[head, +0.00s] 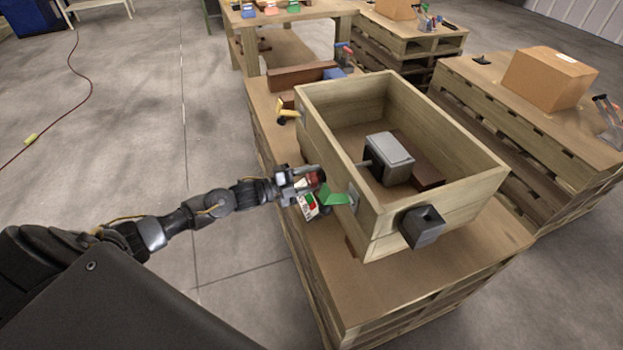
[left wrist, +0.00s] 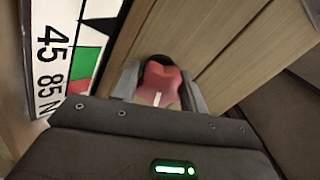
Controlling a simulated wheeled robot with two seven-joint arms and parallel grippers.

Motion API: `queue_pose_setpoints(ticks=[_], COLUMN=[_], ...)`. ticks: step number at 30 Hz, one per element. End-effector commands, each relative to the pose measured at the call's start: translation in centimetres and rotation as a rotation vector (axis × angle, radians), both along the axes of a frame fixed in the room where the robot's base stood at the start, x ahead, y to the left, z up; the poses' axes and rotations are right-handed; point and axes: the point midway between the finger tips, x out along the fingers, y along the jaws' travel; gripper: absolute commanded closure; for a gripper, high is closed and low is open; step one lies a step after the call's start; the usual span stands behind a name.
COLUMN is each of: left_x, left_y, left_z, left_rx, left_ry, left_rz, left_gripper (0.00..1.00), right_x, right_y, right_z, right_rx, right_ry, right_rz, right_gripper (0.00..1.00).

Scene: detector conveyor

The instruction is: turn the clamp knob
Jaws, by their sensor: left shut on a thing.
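The clamp knob is red with a white mark; it shows in the left wrist view (left wrist: 160,86) between the two grey fingers. In the head view the red knob (head: 314,178) sits at the left side of a wooden box (head: 455,212). My left gripper (head: 308,180) is shut on the knob, and its fingers press on both sides of it. A white scale plate (left wrist: 48,50) with numbers and green and red fields is beside the knob. My right gripper is not in view.
A grey device (head: 390,150) is inside the open box. A dark square fitting (head: 421,226) juts from the box's front wall, and a green piece (head: 334,197) is beside my gripper. A yellow-handled item (head: 286,112) lies behind. A cardboard box (head: 548,80) stands at right.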

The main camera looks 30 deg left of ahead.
Motion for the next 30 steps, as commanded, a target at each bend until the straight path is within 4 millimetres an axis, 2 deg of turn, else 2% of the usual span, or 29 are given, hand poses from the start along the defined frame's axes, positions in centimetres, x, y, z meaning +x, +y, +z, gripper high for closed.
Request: queue_pose_setpoints(ticks=[5,6,11,22,30], left_x=[-0.1,-0.1,-0.1,-0.6,-4.4], left_y=[-0.1,-0.1,-0.1,0.5,3.8], left_z=[-0.1,-0.1,-0.1,-0.1,-0.2], left_rx=[-0.001,-0.001,-0.001,0.001,0.002], left_ry=[0.004,0.003,0.003,0.004,0.006], left_rz=[-0.003,-0.004,-0.003,0.001,-0.002], left_gripper=[0.8,0.54,0.35,0.35,0.35], right_x=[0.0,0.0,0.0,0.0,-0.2], right_y=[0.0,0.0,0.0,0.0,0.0], right_z=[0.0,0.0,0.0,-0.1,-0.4], right_rx=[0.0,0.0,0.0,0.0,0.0], right_ry=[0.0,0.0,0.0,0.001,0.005], right_rz=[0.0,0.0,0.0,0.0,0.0], right_gripper=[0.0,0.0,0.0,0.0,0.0])
